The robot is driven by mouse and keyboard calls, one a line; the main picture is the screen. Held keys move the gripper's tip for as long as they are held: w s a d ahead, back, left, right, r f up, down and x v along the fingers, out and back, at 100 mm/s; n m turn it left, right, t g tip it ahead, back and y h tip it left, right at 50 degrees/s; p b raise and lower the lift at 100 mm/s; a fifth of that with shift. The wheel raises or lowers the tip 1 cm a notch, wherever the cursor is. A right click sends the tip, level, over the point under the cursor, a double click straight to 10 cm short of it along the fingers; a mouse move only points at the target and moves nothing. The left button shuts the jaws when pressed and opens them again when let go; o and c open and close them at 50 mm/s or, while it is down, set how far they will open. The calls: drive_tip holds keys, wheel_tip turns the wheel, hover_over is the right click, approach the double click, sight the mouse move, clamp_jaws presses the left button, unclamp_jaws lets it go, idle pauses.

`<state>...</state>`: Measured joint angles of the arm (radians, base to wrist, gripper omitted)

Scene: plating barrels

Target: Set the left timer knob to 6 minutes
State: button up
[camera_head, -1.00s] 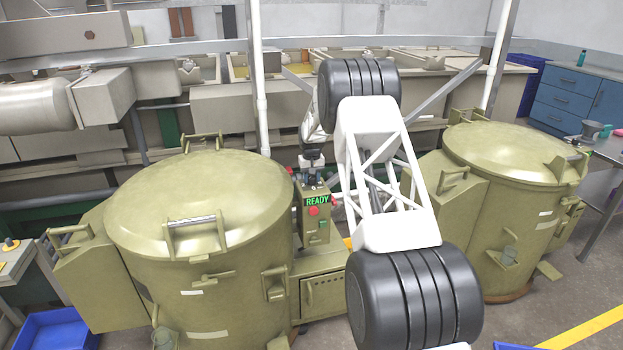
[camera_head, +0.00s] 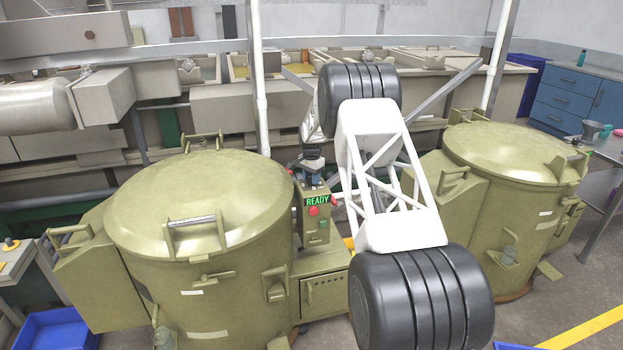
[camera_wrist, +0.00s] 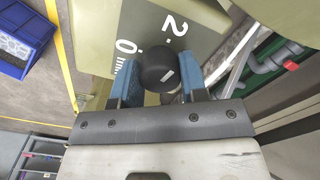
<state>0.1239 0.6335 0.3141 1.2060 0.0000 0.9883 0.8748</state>
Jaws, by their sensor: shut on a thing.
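In the wrist view a round black timer knob (camera_wrist: 156,62) with a short white mark sits on an olive panel. The markings "2", "0" and "min" show beside it, and the rest of the scale is hidden. My gripper (camera_wrist: 158,84) has its blue fingers on both sides of the knob and is shut on it. In the head view my gripper (camera_head: 313,176) reaches down to the top of the olive control box (camera_head: 316,228) with the green READY display (camera_head: 317,200). The knob cannot be made out there, so I cannot tell which one it is.
Large olive barrels stand left (camera_head: 200,205) and right (camera_head: 510,155) of the control box, close to my arm. A red button (camera_head: 314,211) is on the box's front. Tanks and rails line the back. A blue crate (camera_wrist: 27,35) shows in the wrist view.

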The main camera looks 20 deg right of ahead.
drive_tip(key=m, duration=0.5)
drive_tip(key=shift+r+m, duration=0.1)
drive_tip(key=shift+m, duration=0.2)
drive_tip(key=m, duration=1.2)
drive_tip(key=shift+m, duration=0.3)
drive_tip(key=m, duration=0.5)
drive_tip(key=shift+m, duration=0.4)
drive_tip(key=o, duration=0.9)
drive_tip(key=shift+r, duration=3.85)
